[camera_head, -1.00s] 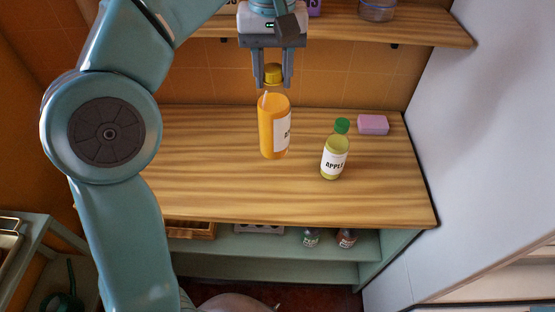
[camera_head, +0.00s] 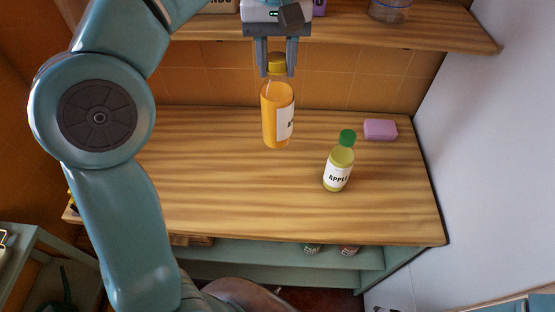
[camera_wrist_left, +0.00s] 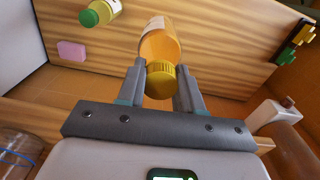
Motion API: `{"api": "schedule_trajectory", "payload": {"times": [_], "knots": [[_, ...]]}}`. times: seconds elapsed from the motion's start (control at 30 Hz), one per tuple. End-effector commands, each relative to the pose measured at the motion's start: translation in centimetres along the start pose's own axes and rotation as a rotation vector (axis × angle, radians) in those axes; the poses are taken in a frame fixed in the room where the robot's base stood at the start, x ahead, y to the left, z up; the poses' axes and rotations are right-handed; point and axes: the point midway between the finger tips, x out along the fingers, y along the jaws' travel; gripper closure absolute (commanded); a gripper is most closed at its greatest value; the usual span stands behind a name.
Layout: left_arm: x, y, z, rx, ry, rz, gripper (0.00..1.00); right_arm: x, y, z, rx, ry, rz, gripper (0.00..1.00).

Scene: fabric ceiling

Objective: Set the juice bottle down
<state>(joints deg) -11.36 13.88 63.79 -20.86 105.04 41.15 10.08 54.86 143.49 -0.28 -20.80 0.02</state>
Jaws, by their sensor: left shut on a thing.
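The juice bottle (camera_head: 277,112) is orange with a yellow cap and a white label, and looks upright. My left gripper (camera_head: 277,70) is shut on it at the cap, from above and behind. The left wrist view shows the yellow cap (camera_wrist_left: 161,80) between the two fingers, with the orange body (camera_wrist_left: 159,42) beyond. The bottle is over the back half of the wooden counter (camera_head: 200,180); I cannot tell whether its base touches the wood. My right gripper is not in view.
A green-capped apple bottle (camera_head: 339,165) stands to the right of the juice bottle. A pink block (camera_head: 380,129) lies behind it near the right edge. A wooden shelf (camera_head: 430,35) with a glass jar (camera_head: 389,10) runs above the back. The counter's left and front are clear.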

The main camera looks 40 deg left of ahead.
Motion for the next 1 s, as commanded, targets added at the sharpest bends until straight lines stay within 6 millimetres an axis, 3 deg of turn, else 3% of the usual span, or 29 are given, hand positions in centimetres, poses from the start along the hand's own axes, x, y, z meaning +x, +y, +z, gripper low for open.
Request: {"api": "schedule_trajectory", "payload": {"times": [0.17,0.5,1.0], "knots": [[4.9,-0.2,0.4,-0.001,-0.003,-0.002,1.00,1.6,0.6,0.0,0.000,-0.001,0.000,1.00],[13.4,-0.1,0.4,-0.002,-0.002,-0.001,1.00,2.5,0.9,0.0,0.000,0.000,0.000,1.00],[18.9,-0.1,0.1,-0.001,0.000,0.000,1.00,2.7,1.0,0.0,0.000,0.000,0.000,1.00]]}}
